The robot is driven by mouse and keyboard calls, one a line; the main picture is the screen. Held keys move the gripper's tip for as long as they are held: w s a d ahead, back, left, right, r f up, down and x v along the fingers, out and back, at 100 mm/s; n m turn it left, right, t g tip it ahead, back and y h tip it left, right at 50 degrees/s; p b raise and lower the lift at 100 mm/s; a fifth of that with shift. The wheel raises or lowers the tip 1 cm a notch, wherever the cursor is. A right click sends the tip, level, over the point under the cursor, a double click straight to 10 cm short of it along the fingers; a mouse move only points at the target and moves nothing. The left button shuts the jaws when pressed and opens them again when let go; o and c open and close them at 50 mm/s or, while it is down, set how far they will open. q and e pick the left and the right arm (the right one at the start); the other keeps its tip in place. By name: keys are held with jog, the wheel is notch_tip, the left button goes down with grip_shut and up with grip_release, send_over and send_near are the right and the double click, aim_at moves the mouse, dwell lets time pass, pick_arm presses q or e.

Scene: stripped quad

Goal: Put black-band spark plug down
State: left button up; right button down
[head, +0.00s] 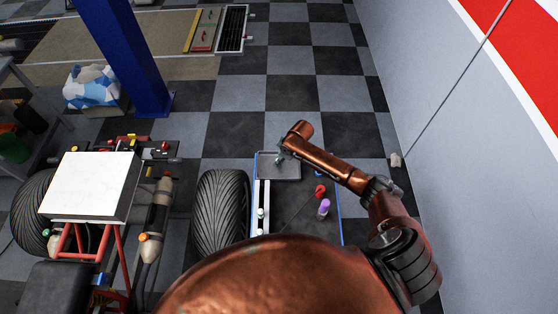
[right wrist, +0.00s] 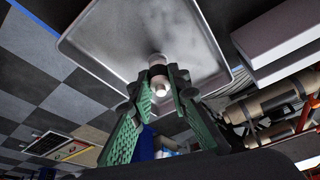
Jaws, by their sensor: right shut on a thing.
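My right arm reaches over the cart in the head view, with its gripper (head: 281,152) above the grey metal tray (head: 290,171). In the right wrist view the gripper (right wrist: 160,82) has its green-padded fingers closed around a small white spark plug (right wrist: 160,90). The plug sits between the fingertips, in front of the tray (right wrist: 135,28). I cannot tell whether the plug touches the tray. A darker ring shows on the plug, but the band's colour is unclear. My left gripper is out of view.
A red object (head: 320,190) and a purple-topped bottle (head: 324,207) stand on the cart's dark top. A white strip (head: 265,195) runs along its left side. A large tyre (head: 221,210) stands left of the cart. A wall (head: 440,90) rises at the right.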

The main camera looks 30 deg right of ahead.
jog(key=c, duration=1.8)
grip_release()
jog(key=shift+f, duration=0.1)
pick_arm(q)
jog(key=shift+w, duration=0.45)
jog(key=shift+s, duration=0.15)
pick_arm(e)
jog(key=shift+r, duration=0.2)
pick_arm(q)
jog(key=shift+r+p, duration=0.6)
jog(key=shift+p, duration=0.05)
pick_arm(e)
jog(key=v, duration=1.2)
jog(key=shift+f, duration=0.1)
